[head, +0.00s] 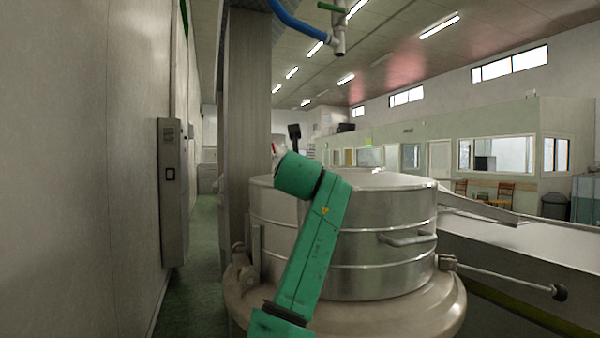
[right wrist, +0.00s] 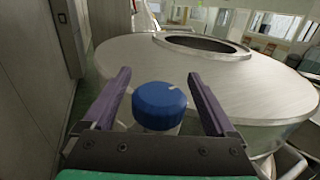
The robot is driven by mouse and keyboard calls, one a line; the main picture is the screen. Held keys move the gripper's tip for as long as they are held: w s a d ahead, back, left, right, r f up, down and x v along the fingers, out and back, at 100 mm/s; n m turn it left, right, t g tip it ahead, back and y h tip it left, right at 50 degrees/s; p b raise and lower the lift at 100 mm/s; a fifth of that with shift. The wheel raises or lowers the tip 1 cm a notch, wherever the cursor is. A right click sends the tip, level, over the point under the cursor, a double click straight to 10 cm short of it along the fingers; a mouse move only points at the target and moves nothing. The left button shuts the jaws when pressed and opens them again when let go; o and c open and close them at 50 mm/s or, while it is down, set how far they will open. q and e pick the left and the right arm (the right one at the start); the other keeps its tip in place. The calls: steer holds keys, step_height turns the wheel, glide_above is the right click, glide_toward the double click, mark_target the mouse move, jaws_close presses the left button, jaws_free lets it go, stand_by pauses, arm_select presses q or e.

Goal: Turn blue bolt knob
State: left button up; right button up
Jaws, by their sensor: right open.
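The blue bolt knob (right wrist: 160,105) shows in the right wrist view as a round blue cap with a small pale mark on its top edge. My right gripper (right wrist: 158,76) is open, with one dark purple finger on each side of the knob. A gap shows between the knob and each finger, so the gripper is not closed on it. The knob's lower part is hidden behind the gripper's palm. In the head view the knob and the right gripper are not visible; my green arm stands in front of the tank. My left gripper is in neither view.
A large steel tank (head: 385,220) with a side handle (head: 407,239) fills the middle. Its lid (right wrist: 225,85) has a round opening. A grey column (head: 250,120) stands behind left; a wall box (head: 173,190) hangs at left. A rod with a black knob (head: 558,292) sticks out right.

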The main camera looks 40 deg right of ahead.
steer(key=b+v, duration=0.2)
steer(key=v, duration=0.1)
steer(key=b+v, duration=0.1)
steer(key=v, duration=0.1)
steer(key=shift+s+a+f+b, duration=0.1)
steer(key=shift+f+b, duration=0.2)
steer(key=shift+f, duration=0.1)
steer(key=b+v, duration=0.3)
steer(key=v, duration=0.6)
steer(key=shift+r, duration=0.4)
steer(key=shift+c, duration=0.3)
